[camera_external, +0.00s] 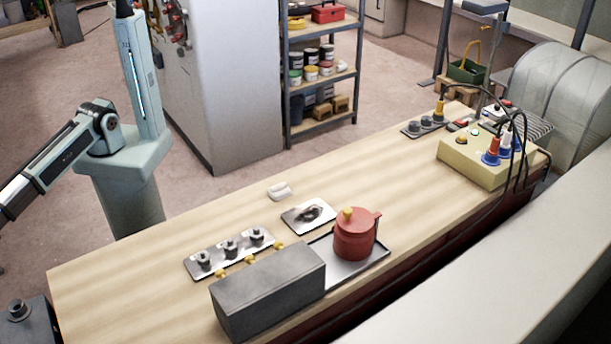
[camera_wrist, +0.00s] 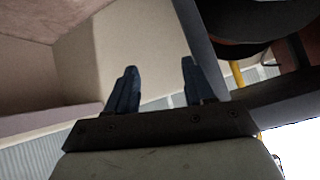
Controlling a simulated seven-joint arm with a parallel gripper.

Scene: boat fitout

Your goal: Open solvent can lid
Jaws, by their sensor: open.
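A red solvent can (camera_external: 355,238) stands upright on a dark metal tray (camera_external: 372,262) on the wooden bench. A yellow knob (camera_external: 348,212) shows on its top, and its lid looks closed. In the wrist view my gripper (camera_wrist: 160,85) has two dark blue fingers standing apart with nothing between them. The wrist view looks at walls and dark rounded shapes, and the can cannot be made out there. In the external view my arm is at the left, away from the can, and its gripper is out of frame.
A grey block (camera_external: 268,290) stands left of the can. Behind it are a metal plate with several knobs (camera_external: 230,250), a small plate with a dark patch (camera_external: 309,215) and a white item (camera_external: 279,191). A yellow box with cables (camera_external: 470,165) is at the right. The bench between is clear.

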